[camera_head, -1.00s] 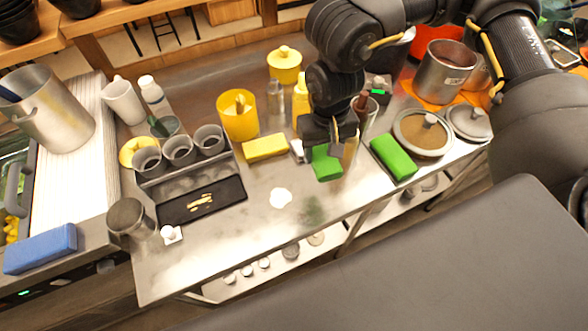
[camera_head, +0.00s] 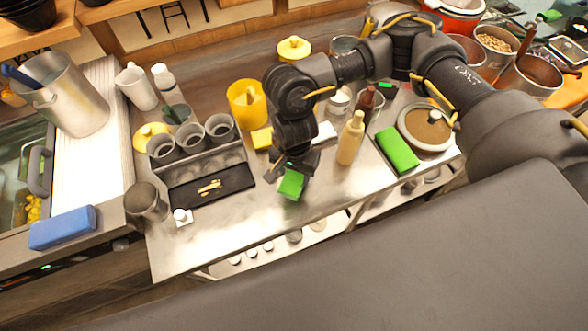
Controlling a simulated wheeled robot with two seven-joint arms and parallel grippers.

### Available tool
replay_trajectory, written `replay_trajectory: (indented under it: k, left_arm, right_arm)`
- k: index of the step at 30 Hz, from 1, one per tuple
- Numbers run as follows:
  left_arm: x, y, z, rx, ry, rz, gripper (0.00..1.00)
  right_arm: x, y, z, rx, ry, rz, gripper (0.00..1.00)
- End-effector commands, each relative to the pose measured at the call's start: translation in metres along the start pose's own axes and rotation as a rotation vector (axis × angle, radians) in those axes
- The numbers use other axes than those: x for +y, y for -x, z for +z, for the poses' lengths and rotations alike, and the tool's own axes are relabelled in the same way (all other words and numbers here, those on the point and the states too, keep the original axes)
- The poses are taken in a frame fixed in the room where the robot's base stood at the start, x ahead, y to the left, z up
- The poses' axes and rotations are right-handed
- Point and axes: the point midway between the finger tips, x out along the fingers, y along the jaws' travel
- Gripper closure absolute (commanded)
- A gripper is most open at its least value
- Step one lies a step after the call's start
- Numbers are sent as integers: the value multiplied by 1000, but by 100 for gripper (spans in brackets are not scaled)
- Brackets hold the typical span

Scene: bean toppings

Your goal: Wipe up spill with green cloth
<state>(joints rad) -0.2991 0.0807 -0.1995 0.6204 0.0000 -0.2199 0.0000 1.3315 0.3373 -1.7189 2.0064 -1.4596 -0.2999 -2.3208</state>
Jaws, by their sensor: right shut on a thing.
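The green cloth (camera_head: 291,185) is in my right gripper (camera_head: 292,168), low over the steel table (camera_head: 270,222) in the middle of the head view. The gripper is shut on the cloth and points down. I cannot tell whether the cloth touches the tabletop. The white spill is not visible now; the cloth and gripper cover about the spot where it showed earlier. My left gripper is not in view.
A black tray (camera_head: 236,180) and grey cups (camera_head: 220,131) stand left of the cloth. A yellow cup (camera_head: 247,104), a cream bottle (camera_head: 350,140) and a second green block (camera_head: 397,150) are close by. The table's front strip is clear.

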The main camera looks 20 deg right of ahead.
Motion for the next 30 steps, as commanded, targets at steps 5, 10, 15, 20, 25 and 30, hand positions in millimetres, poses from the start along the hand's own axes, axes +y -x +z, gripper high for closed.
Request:
replay_trajectory:
  k: [5,10,15,20,25,30]
  left_arm:
    - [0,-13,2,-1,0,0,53]
    - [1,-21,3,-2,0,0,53]
    - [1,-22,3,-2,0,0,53]
    - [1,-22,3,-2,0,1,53]
    - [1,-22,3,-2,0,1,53]
    - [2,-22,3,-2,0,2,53]
  right_arm:
    - [0,-23,0,-1,-1,0,68]
    - [0,-37,0,-1,0,0,68]
    - [0,-41,0,0,1,-1,68]
    - [0,-41,0,0,1,-1,68]
    - [0,-41,0,0,1,-1,68]
    - [0,-40,0,0,1,-1,68]
